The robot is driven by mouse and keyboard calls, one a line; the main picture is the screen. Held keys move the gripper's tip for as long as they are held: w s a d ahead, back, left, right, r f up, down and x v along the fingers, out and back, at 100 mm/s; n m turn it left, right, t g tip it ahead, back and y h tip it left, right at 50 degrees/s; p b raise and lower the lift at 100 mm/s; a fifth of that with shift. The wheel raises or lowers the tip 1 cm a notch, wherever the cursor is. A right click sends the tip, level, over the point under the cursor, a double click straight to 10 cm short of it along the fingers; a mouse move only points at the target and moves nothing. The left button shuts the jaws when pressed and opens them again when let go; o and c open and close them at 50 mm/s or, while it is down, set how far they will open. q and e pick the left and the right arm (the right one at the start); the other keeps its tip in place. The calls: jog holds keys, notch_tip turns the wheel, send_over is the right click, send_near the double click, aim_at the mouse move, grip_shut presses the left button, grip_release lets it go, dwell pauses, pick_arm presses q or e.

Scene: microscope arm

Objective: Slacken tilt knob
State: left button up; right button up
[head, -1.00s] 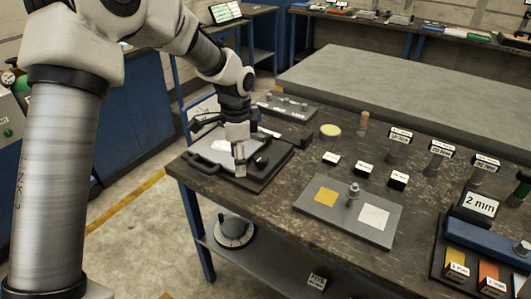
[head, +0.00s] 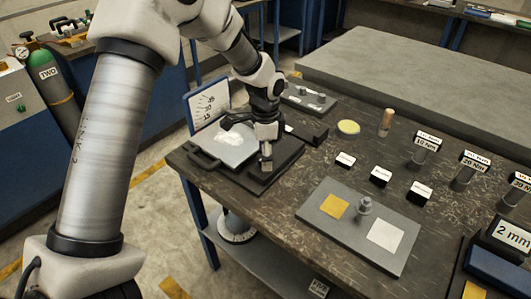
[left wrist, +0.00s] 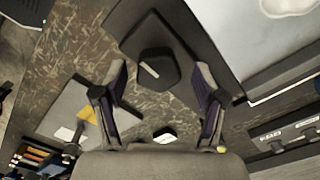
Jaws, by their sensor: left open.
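The tilt knob (left wrist: 150,75) is black and rounded with a short white mark. In the left wrist view it sits between and beyond the two spread fingers of my left gripper (left wrist: 160,72). I see no clear contact. In the head view my left gripper (head: 266,158) points down over the right part of the dark base (head: 288,165) and hides the knob. The light tilting plate (head: 238,152) lies left of the gripper, with a white scale board (head: 209,105) behind it. My right gripper is not in view.
A grey board (head: 322,203) with yellow and white squares and a small post lies to the right on the bench (head: 275,222). Small labelled blocks, a yellow disc (head: 348,127) and a wooden-topped peg (head: 386,120) stand behind it. Bare benchtop lies in front of the base.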

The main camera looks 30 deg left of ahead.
pick_arm(q)
jog(key=shift+s+r, duration=0.1)
jog(key=shift+s, duration=0.1)
jog(key=shift+c, duration=0.7)
jog(key=c, duration=1)
jog(key=n+p, duration=0.3)
jog(key=shift+r+n, duration=0.15)
jog(key=shift+n, duration=0.15)
jog(key=n+p, duration=0.3)
jog(key=shift+n, duration=0.4)
jog(key=n+p, duration=0.3)
jog(key=n, duration=0.2)
jog(key=shift+f+n+p, duration=0.2)
jog(key=shift+n+p, duration=0.5)
jog(key=shift+n, duration=1)
